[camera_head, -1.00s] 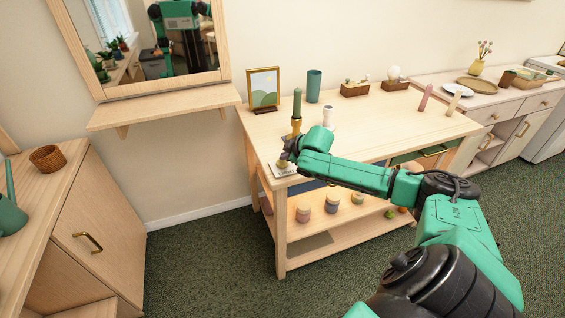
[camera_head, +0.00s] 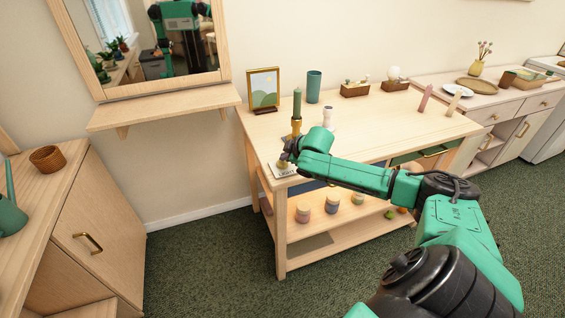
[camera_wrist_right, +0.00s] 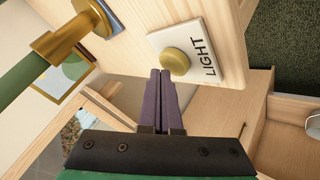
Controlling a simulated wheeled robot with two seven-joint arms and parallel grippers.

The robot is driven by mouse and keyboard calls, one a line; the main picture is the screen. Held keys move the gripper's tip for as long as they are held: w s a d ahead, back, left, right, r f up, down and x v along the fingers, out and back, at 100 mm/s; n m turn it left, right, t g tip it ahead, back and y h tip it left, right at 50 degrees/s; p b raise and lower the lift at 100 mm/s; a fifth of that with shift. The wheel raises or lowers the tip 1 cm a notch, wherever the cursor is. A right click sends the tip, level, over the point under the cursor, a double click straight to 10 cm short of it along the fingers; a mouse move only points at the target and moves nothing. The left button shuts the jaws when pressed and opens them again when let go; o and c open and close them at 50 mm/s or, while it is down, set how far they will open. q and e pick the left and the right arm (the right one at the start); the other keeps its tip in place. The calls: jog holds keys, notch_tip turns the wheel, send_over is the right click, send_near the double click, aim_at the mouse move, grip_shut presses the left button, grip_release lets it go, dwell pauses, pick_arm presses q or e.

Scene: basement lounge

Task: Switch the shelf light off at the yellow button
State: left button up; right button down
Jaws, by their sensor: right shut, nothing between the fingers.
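The yellow button (camera_wrist_right: 175,61) is a round brass-yellow knob on a white plate (camera_wrist_right: 203,47) marked "LIGHT", set at the front left corner of the wooden table. In the head view the plate (camera_head: 284,173) shows partly behind my right gripper (camera_head: 287,158). In the right wrist view my right gripper (camera_wrist_right: 161,75) is shut and empty, its fingertips just beside the button's lower left edge. I cannot tell whether they touch it. The shelf light itself cannot be made out. My left gripper is not in view.
A green candle in a brass holder (camera_head: 297,103) stands close behind the plate. A picture frame (camera_head: 264,89), a green cup (camera_head: 313,86) and a white holder (camera_head: 328,117) are farther back. Jars (camera_head: 303,212) sit on the shelf below. The table's middle is clear.

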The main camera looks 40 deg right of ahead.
aim_at(285, 164)
dwell(0.5)
jog(key=shift+f, duration=0.45)
jog(key=shift+r+p, duration=0.5)
jog(key=shift+p, duration=0.5)
notch_tip(285, 164, up, 6)
jog(key=p, duration=0.6)
jog(key=shift+r+p, duration=0.1)
jog(key=shift+p, duration=0.2)
